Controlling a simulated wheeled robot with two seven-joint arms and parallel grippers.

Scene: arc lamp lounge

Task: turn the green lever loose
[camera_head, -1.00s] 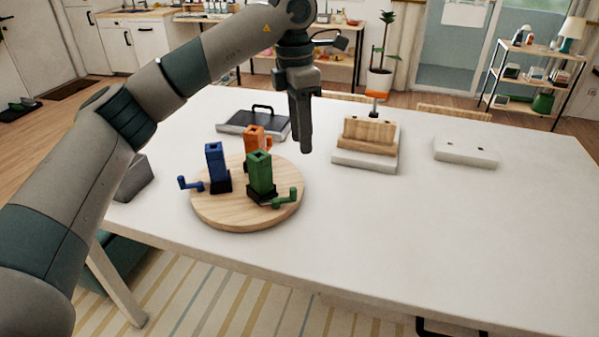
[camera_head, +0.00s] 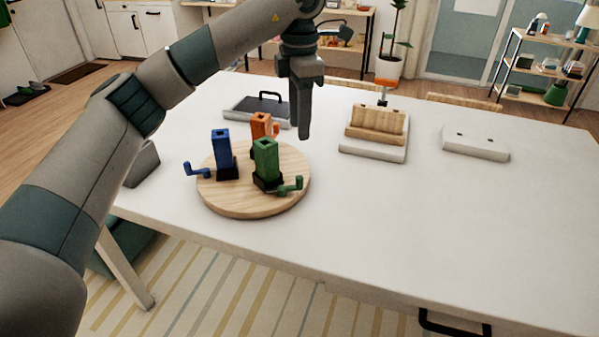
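A round wooden board (camera_head: 232,205) lies on the white table's left part. On it stand a green post (camera_head: 266,160) with a green lever (camera_head: 291,187) at its lower right, a blue post (camera_head: 223,153) with a blue lever pointing left, and an orange post (camera_head: 262,126) behind. My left gripper (camera_head: 304,136) hangs pointing down, behind and to the right of the green post, apart from the green lever. Its fingers look close together or overlap from this angle, so I cannot tell if it is open. My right gripper is out of view.
A dark tray with a black handle (camera_head: 271,100) lies behind the board. A wooden block on a white base (camera_head: 376,128) and a white box with two holes (camera_head: 476,144) stand further right. The table's (camera_head: 420,220) front right is clear.

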